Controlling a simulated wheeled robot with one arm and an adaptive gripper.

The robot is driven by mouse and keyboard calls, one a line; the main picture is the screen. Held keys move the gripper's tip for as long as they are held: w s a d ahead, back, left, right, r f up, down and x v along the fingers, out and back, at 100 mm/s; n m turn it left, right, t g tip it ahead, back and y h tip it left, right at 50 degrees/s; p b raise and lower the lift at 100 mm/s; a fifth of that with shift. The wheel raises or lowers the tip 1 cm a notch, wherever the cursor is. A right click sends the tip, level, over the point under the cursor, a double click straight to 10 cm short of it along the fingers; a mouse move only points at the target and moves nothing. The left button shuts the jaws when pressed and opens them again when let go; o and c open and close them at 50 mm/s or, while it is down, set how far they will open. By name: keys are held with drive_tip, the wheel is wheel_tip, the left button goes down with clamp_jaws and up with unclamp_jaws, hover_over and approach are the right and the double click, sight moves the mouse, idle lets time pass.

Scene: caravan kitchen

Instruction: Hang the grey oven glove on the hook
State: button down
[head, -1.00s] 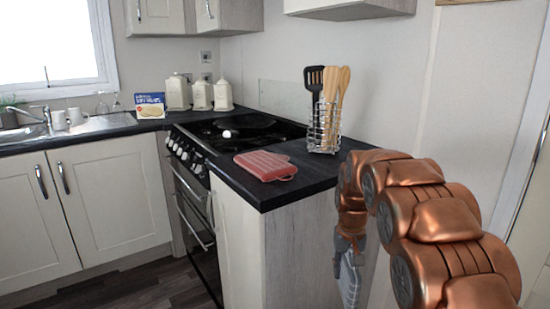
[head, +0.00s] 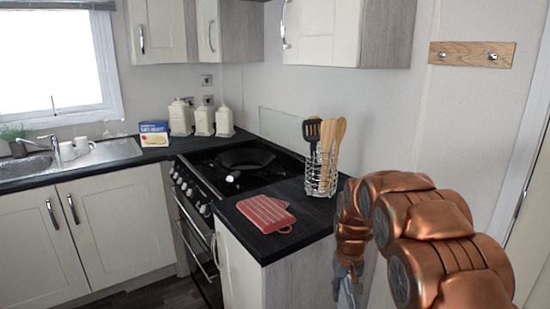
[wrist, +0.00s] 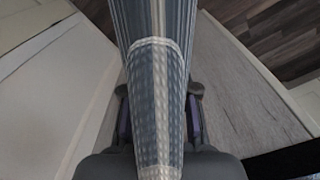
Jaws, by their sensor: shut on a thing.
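The grey oven glove (wrist: 155,60), with pale stripes and a checked woven part, fills the middle of the wrist view. My gripper (wrist: 158,108) is shut on it, with a dark finger on each side. The glove hangs away from the fingers above the floor. In the head view, only a small blue-grey bit shows below my wrist at the bottom edge. A wooden board (head: 472,54) on the wall at the upper right bears two metal hooks, a left one (head: 442,54) and a right one (head: 492,57). Both hooks are bare. My gripper is well below them.
A red striped oven glove (head: 265,213) lies on the dark worktop (head: 325,210). A wire utensil holder (head: 320,178) stands at its back edge. The hob (head: 220,165) holds a dark pan. A wall cupboard (head: 322,30) is left of the board. The wall below the board is clear.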

sight(346, 283)
drive_tip(key=shift+s+r+p, duration=0.25)
drive_tip(key=shift+r+p, duration=0.8)
drive_tip(key=shift+p, duration=0.25)
drive_tip(key=shift+s+r+p, duration=0.25)
drive_tip(key=shift+r+p, duration=0.8)
drive_tip(key=shift+p, duration=0.2)
drive_tip(key=shift+r, duration=0.1)
